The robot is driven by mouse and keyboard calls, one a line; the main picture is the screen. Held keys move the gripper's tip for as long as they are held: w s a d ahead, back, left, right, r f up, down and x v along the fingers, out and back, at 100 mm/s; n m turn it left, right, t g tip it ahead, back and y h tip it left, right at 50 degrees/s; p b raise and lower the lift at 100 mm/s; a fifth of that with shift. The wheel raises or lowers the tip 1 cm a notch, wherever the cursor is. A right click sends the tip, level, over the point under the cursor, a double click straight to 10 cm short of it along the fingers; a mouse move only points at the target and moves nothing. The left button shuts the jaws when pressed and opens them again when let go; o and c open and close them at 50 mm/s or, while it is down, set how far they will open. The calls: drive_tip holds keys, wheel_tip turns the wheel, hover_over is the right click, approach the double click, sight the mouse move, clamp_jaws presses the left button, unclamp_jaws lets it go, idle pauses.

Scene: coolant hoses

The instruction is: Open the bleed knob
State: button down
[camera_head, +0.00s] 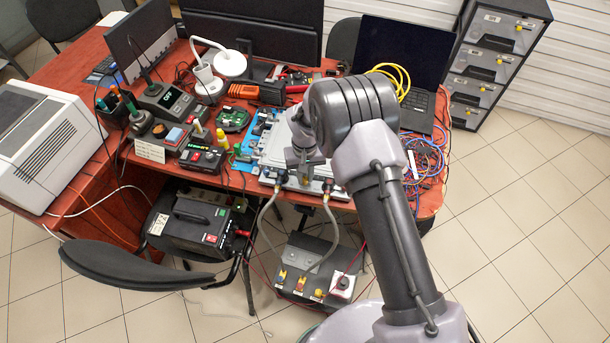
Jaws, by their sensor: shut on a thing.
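My gripper (305,166) is at the front part of a silver coolant plate (272,150) on the red desk. It points down and is shut on a small part there, which looks like the bleed knob. The knob is mostly hidden by the fingers and wrist, so its turn position cannot be told.
A laptop (402,62) and coiled blue and red cables (425,160) lie right of my arm. Soldering gear and a control box (203,157) stand left of the plate. A black chair (135,265) is at the front left. The tiled floor at right is clear.

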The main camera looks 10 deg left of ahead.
sight(305, 178)
idle(0.3)
drive_tip(key=c, duration=1.6)
unclamp_jaws()
drive_tip(key=shift+r, duration=0.1)
wheel_tip(305, 178, up, 17)
drive_tip(key=p, duration=0.4)
drive_tip(key=shift+r, duration=0.15)
